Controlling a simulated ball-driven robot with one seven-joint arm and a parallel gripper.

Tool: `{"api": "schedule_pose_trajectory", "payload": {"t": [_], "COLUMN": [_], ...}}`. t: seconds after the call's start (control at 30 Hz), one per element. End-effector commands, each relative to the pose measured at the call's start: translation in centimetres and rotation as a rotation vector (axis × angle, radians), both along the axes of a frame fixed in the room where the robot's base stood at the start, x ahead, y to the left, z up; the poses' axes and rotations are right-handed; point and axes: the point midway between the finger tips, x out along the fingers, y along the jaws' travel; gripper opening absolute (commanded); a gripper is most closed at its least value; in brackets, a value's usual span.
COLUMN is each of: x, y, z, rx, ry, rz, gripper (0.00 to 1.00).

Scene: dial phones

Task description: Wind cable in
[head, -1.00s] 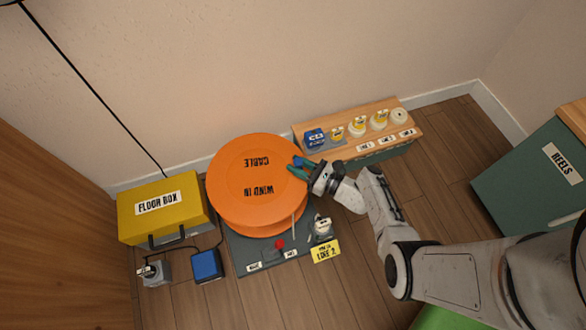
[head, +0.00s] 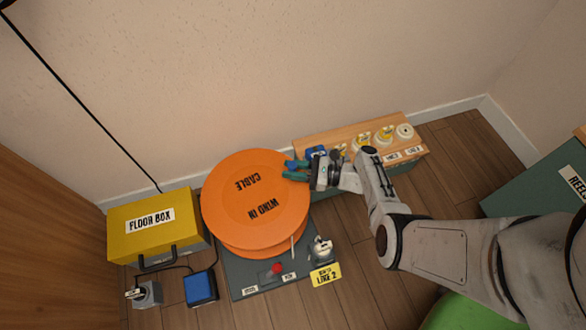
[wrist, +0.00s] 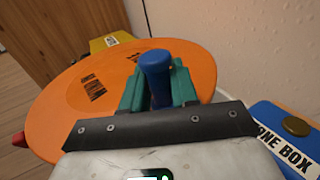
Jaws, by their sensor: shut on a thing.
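A large orange cable reel (head: 255,195) with "WIND IN" and "CABLE" on its top stands on a grey base plate (head: 245,285). It fills the upper left of the wrist view (wrist: 80,95). My gripper (head: 290,170) is at the reel's right rim, its green fingers shut on the blue crank knob (wrist: 157,75). The knob stands up between the fingers in the wrist view. In the head view the fingers and wrist mostly hide the knob.
A yellow floor box (head: 185,222) stands left of the reel, with a blue box (head: 200,288) in front. A wooden-topped bench (head: 350,130) with several labelled pieces is behind my wrist. A red knob (head: 277,267) and a yellow "LINE 2" tag (head: 325,275) are in front.

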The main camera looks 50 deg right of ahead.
Motion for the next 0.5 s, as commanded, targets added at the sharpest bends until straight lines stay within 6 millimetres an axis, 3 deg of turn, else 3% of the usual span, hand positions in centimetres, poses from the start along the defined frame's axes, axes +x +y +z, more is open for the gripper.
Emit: {"api": "schedule_pose_trajectory", "payload": {"t": [0.2,0.23,0.4,0.5], "x": [-0.04,-0.04,-0.03,-0.02], "y": [0.20,0.21,0.16,0.12], "z": [0.02,0.01,0.01,0.01], "rx": [0.001,0.001,0.001,0.001], "ry": [0.000,0.000,0.000,-0.001], "rz": [0.006,0.006,0.004,0.003], "gripper": [0.00,0.32,0.46,0.46]}}
